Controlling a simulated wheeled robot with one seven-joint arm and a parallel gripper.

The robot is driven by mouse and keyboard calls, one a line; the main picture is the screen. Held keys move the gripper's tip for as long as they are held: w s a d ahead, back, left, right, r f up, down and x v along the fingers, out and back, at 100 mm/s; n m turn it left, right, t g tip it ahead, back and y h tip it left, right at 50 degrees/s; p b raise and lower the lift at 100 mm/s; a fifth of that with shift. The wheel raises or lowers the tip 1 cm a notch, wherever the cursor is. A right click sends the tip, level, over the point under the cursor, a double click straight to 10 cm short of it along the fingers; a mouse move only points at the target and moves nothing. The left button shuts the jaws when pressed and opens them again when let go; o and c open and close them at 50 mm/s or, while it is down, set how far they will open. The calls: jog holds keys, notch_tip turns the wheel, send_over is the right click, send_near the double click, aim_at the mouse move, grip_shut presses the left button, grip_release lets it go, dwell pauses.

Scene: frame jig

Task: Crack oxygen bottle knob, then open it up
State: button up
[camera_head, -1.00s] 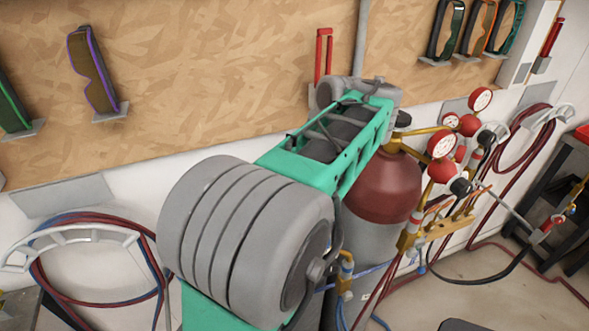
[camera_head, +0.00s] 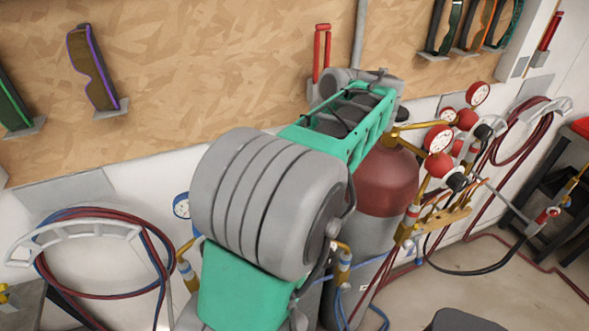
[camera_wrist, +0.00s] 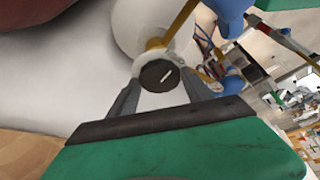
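In the wrist view, a dark round knob (camera_wrist: 158,75) with a light mark on its face sits on a brass valve (camera_wrist: 153,43) at the top of a pale bottle (camera_wrist: 135,25). My gripper (camera_wrist: 160,80) is open, with one finger on each side of the knob. The fingertips are close to its rim; I cannot tell if they touch it. In the head view my arm hides the gripper and this knob. A blue-rimmed gauge (camera_head: 181,205) shows left of my arm.
A maroon-topped bottle (camera_head: 385,180) with a dark knob and red gauges (camera_head: 438,138) stands right of my arm. Coiled hoses hang on a left wall rack (camera_head: 75,225) and on the right. A board (camera_head: 220,60) with goggles is behind.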

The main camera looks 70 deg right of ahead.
jog(key=o, duration=0.4)
jog(key=p+v, duration=0.2)
jog(key=v, duration=0.5)
jog(key=shift+s+r, duration=0.15)
jog(key=shift+r, duration=0.25)
